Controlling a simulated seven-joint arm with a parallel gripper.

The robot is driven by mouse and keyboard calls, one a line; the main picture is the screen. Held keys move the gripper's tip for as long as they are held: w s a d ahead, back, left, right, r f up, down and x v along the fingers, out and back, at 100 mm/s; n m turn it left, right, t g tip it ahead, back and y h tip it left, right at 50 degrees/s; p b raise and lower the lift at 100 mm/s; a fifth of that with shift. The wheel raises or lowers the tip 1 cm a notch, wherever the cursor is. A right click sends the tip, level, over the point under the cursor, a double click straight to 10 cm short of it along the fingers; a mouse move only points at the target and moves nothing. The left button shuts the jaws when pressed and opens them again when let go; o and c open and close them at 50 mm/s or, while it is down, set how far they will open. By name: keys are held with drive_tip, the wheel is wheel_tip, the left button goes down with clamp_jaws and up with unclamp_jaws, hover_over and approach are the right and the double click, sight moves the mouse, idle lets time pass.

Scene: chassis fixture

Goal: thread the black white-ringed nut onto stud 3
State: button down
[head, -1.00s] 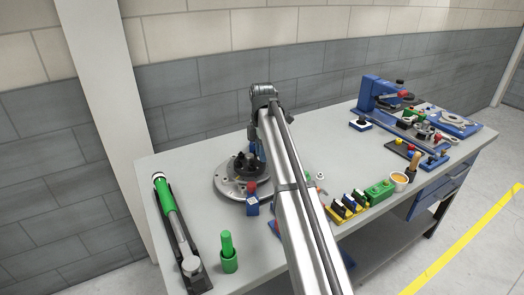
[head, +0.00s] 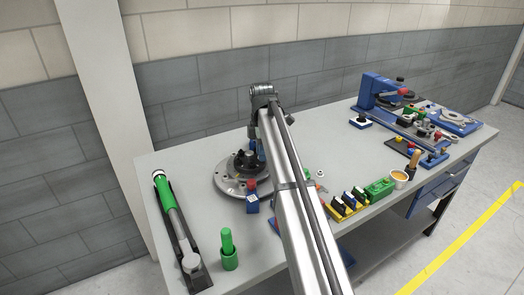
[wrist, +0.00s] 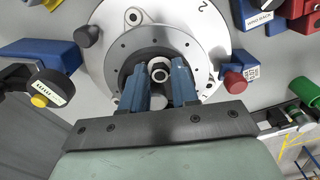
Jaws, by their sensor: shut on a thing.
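My gripper (wrist: 159,80) has blue fingers closed on a small dark nut with a pale ring (wrist: 159,73), seen from above over the round chassis fixture. The fixture's pale plate (wrist: 110,22) carries a grey ring with a dark centre below the fingers. A numeral 2 shows at the plate's upper right. Stud 3 cannot be made out; the fingers and nut hide the centre. A pale ringed round part (wrist: 133,16) sits near the plate's upper edge. In the head view, the fixture (head: 228,186) stands left of my arm, and the fingers are small and partly hidden.
A red knob (wrist: 235,82) is right of the plate, and a black knob (wrist: 88,34) upper left. A blue block (wrist: 40,52) with a yellow-centred black part lies left.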

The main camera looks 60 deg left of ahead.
drive_tip(key=shift+f+m, duration=0.1)
drive_tip(key=shift+m, duration=0.9)
drive_tip(key=shift+m, duration=1.8)
drive_tip(key=shift+f+m, duration=0.1)
drive_tip(key=shift+m, duration=1.6)
drive_tip(key=c, duration=0.8)
unclamp_jaws()
drive_tip(key=c, duration=0.5)
